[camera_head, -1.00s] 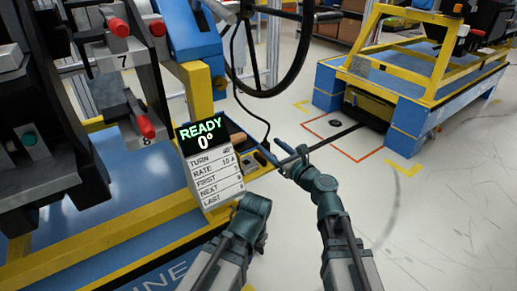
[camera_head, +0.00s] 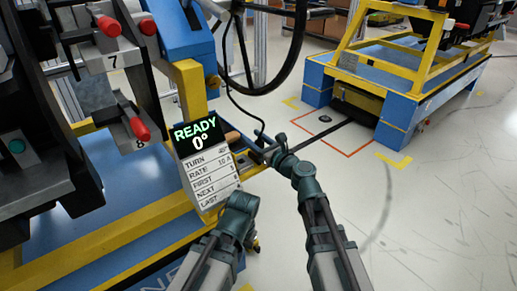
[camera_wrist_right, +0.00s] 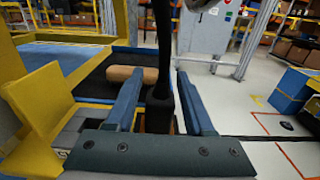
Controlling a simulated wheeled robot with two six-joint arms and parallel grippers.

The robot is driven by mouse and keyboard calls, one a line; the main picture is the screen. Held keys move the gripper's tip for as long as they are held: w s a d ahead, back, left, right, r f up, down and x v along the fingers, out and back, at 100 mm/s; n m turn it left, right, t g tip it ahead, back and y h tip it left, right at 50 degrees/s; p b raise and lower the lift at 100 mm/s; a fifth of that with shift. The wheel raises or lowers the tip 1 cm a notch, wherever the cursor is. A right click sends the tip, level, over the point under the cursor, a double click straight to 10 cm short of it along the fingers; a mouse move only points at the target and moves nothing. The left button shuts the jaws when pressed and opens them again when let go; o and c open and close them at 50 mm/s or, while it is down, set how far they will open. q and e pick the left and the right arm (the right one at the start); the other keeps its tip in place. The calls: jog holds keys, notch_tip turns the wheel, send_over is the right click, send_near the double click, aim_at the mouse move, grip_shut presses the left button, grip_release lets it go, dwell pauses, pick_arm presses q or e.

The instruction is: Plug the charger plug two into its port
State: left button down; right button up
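A black cable (camera_head: 228,75) hangs down behind the sign and ends near my right gripper (camera_head: 270,148). In the right wrist view the two fingers of my right gripper (camera_wrist_right: 160,88) stand apart, one on each side of the upright black cable (camera_wrist_right: 163,50). The cable thickens into a dark body between the fingers, perhaps a plug, with gaps showing on both sides. Its lower end is hidden by my gripper. My left gripper (camera_head: 256,243) is low, beside the blue and yellow platform, and its fingers are too hidden to read. I cannot make out a port.
A sign reading READY 0° (camera_head: 203,160) stands left of my right gripper. A tan rounded block (camera_wrist_right: 130,73) lies in a dark tray behind the left finger. A grey rack with red knobs (camera_head: 108,27) fills the left.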

grip_shut()
jog(key=shift+r, duration=0.2)
